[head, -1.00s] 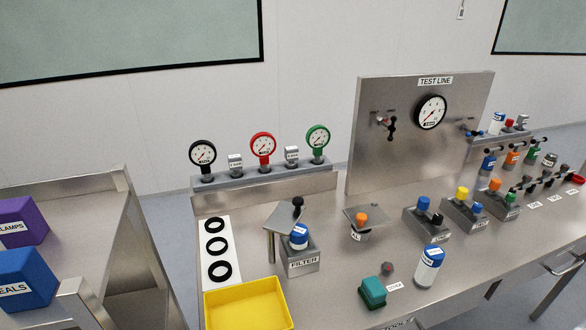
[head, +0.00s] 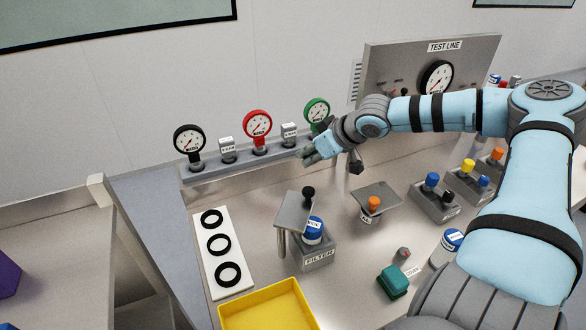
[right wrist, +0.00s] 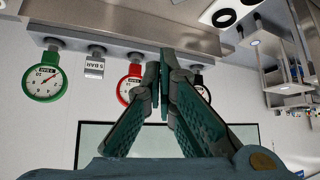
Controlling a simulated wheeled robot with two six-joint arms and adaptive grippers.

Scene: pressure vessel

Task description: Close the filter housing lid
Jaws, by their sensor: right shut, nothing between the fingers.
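The filter housing (head: 318,256) is a grey box labelled FILTER on the bench, with a blue-and-white cartridge (head: 313,231) standing in its top. Its lid (head: 293,213) is a flat grey plate with a black knob (head: 308,192). The lid is raised on a post at the left of the housing, swung aside so the cartridge top shows. My right gripper (head: 306,155) is above and behind the lid, apart from it, near the gauge rack. In the right wrist view its fingers (right wrist: 160,72) are together and empty. My left gripper is not in view.
Black, red (head: 257,125) and green gauges stand on a rack behind the housing. A white strip with black rings (head: 219,244) and a yellow tray (head: 268,307) lie left and in front. A plate with an orange knob (head: 374,203) stands to the right.

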